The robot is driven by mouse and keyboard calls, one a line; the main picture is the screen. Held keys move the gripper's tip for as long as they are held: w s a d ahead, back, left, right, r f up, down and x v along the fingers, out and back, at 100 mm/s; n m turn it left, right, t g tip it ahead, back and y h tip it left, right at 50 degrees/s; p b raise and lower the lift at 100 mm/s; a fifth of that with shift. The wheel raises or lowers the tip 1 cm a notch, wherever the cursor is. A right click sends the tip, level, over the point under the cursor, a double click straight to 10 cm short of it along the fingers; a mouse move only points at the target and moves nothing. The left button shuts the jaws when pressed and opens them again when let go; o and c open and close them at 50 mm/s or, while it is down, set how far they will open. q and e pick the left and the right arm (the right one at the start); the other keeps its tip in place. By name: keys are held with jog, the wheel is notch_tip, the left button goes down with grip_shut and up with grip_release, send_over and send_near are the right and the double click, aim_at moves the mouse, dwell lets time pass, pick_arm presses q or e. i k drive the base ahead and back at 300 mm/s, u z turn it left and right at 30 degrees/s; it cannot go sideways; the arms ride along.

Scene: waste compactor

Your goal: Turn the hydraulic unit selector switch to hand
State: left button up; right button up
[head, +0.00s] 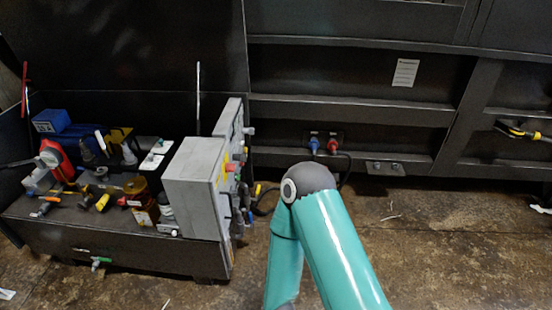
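The hydraulic unit (110,235) stands at the left, an open dark housing with pumps, valves and fittings inside. A grey control box (195,185) sits at its right end. The box's control face points to the right and shows edge-on, with a red knob (231,168) and other small controls sticking out. I cannot make out which one is the selector switch or how it is set. A teal arm of mine rises from the bottom with its dark elbow to the right of the box. Neither gripper is in view.
A dark ribbed steel wall (350,75) runs behind, with a blue plug (314,144) and a red plug (333,145) low on it. A yellow-and-black handle (520,131) is at the far right. The brown floor (450,240) at the right is mostly clear.

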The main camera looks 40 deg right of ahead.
aim_at(237, 158)
jog(key=z, duration=0.65)
jog(key=i, duration=0.4)
jog(key=z, duration=0.4)
jog(key=i, duration=0.65)
jog(key=u, duration=0.2)
jog(key=k, duration=0.9)
jog(key=z, duration=0.15)
jog(key=i, duration=0.9)
jog(key=u, duration=0.05)
